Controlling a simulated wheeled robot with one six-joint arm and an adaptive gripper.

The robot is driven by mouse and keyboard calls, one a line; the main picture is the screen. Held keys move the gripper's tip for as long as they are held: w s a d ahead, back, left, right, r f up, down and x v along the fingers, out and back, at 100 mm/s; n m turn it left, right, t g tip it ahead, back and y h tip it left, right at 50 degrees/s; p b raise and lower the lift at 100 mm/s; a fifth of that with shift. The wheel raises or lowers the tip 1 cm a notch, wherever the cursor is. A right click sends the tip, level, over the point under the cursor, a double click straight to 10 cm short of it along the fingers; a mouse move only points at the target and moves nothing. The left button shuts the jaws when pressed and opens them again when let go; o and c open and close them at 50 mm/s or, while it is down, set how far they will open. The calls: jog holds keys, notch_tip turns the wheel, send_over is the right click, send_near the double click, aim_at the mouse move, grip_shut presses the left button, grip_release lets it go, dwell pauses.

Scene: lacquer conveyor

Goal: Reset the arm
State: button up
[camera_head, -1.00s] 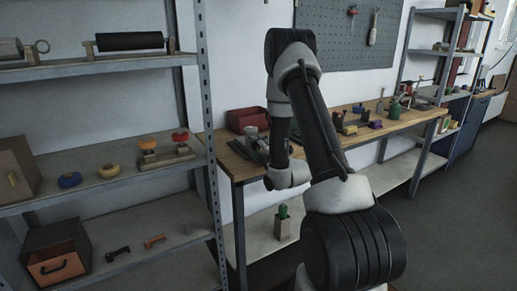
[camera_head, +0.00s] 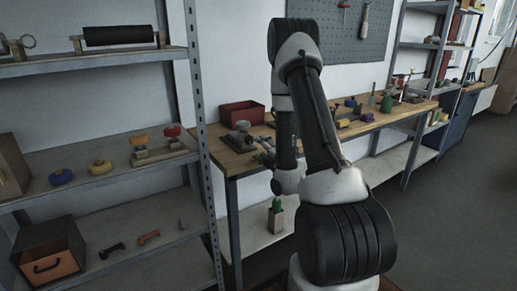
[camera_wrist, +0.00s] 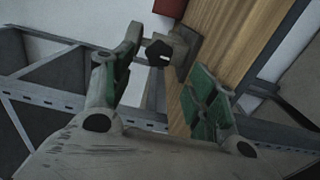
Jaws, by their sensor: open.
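My arm rises in front of the workbench (camera_head: 234,163) in the head view, with its forearm hanging down behind the upper arm. My gripper is mostly hidden there; a grey part of it shows beside the forearm at the bench's front edge. In the wrist view my gripper (camera_wrist: 163,90) is open, its two green-padded fingers well apart. Nothing is held between them. A grey fixture with a black knob (camera_wrist: 158,52) shows beyond the fingers, beside the wooden bench top (camera_wrist: 218,40). I cannot tell the distance between it and the left finger.
A red bin (camera_head: 242,115) and a grey device (camera_head: 241,137) stand on the bench's left end. Shelving with a metal post (camera_head: 203,130) stands close on the left. A small potted cactus (camera_head: 276,215) is on the lower shelf. Open floor (camera_head: 460,215) lies to the right.

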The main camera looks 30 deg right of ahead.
jog(key=s+a+r+m+g+h, duration=0.1)
jog(key=s+a+r+m+g, duration=0.1)
jog(key=r+m+g, duration=0.3)
jog(key=s+a+r+m+g+h, duration=0.1)
jog(key=s+r+m+g, duration=0.15)
jog(key=r, duration=0.45)
jog(key=s+a+r+m+g, duration=0.2)
jog(key=s+m, duration=0.1)
jog(key=s, duration=0.6)
jog(key=s+a+r+m+g+y, duration=0.1)
jog(key=s+a+r+m+g, duration=0.1)
jog(key=s, duration=0.7)
jog(key=s+a+r+m+g, duration=0.2)
jog(key=s+m, duration=0.4)
jog(key=s, duration=0.4)
jog(key=shift+a, duration=0.65)
